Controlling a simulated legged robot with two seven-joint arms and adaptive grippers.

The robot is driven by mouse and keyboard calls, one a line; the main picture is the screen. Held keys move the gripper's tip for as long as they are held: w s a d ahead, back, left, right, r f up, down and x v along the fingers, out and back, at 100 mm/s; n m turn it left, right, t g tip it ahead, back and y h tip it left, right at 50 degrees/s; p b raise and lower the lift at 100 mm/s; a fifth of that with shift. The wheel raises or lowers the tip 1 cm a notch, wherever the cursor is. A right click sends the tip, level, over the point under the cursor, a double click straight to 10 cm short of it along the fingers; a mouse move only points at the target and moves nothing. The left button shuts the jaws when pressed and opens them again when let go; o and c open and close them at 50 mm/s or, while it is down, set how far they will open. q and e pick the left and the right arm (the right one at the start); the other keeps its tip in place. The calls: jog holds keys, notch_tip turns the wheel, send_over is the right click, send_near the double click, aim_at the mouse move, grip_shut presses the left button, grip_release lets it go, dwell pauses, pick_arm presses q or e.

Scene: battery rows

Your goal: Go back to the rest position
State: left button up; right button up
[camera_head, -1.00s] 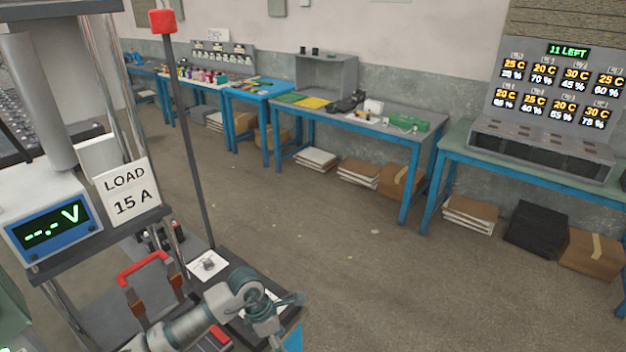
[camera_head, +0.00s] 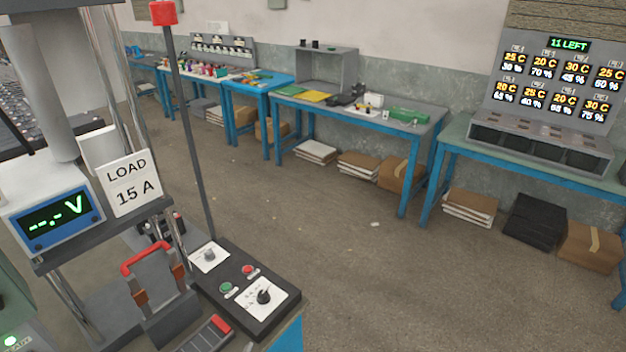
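Neither of my grippers shows in the head view now, and no arm of mine is visible. The control box (camera_head: 238,302) at the lower left is uncovered, with a black knob (camera_head: 264,297) on a white plate, a green button (camera_head: 226,288), a red button (camera_head: 248,269) and a grey knob (camera_head: 210,255). The red handle (camera_head: 145,257) stands upright beside it.
A voltage display (camera_head: 54,217) reads "--.- V" next to a "LOAD 15 A" sign (camera_head: 131,184). A pole with a red top (camera_head: 163,13) rises behind. Blue-legged tables (camera_head: 421,158) line the wall, with a "11 LEFT" board (camera_head: 552,77) at right.

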pick_arm(q)
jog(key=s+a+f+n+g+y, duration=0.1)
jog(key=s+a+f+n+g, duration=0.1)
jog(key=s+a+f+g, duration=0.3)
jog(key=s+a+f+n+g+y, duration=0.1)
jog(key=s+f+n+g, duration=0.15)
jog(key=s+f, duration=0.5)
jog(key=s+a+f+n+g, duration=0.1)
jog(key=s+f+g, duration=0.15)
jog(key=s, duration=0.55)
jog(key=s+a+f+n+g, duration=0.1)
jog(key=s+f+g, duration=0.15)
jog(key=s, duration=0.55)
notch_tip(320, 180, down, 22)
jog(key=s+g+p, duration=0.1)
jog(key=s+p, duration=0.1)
jog(key=p, duration=0.4)
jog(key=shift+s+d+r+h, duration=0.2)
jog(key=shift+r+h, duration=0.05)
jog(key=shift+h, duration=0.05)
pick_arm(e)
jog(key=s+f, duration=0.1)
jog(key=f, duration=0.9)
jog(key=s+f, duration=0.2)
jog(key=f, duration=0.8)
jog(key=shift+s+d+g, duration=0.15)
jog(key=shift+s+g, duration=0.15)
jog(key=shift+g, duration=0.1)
